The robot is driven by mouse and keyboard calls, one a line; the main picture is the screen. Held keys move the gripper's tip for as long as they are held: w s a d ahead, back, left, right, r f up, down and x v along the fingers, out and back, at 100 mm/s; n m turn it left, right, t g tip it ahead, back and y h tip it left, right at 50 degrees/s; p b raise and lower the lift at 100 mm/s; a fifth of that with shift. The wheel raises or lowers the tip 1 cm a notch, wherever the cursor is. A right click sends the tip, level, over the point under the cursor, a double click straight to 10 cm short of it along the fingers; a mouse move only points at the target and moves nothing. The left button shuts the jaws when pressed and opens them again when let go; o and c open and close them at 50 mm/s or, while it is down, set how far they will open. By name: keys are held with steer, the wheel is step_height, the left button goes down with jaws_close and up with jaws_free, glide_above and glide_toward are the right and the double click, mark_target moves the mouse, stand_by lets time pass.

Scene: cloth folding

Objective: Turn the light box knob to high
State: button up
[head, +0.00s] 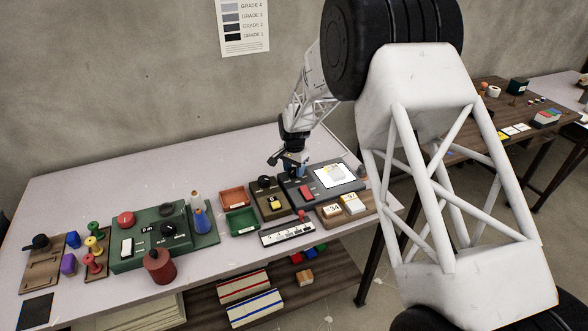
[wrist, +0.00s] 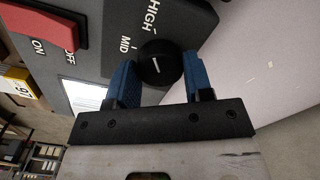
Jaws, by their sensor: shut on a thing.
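The light box (head: 351,187) is a dark grey case with a lit white panel and a red rocker switch (head: 306,191). In the wrist view its face (wrist: 98,62) shows the printed words HIGH and MID, and the red switch (wrist: 40,25) beside ON and OFF. The round black knob (wrist: 160,64) has a short white mark, slanted in the picture; which setting it points at I cannot tell for sure. My gripper (wrist: 160,78) is shut on the knob, with a blue finger on each side. In the head view my gripper (head: 297,168) is at the box's back left and the knob is hidden.
Left of the light box stand a dark box with a yellow button (head: 274,203), and red (head: 232,197) and green trays (head: 240,222). In front lie a white scale strip (head: 287,234) and a wooden block holder (head: 345,212). Bare table lies behind the box.

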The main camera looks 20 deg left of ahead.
mark_target(294, 170)
steer(key=shift+r+m, duration=0.1)
steer(key=shift+m, duration=0.5)
steer(key=o, duration=0.9)
steer(key=shift+o, duration=0.2)
steer(key=shift+r, duration=3.85)
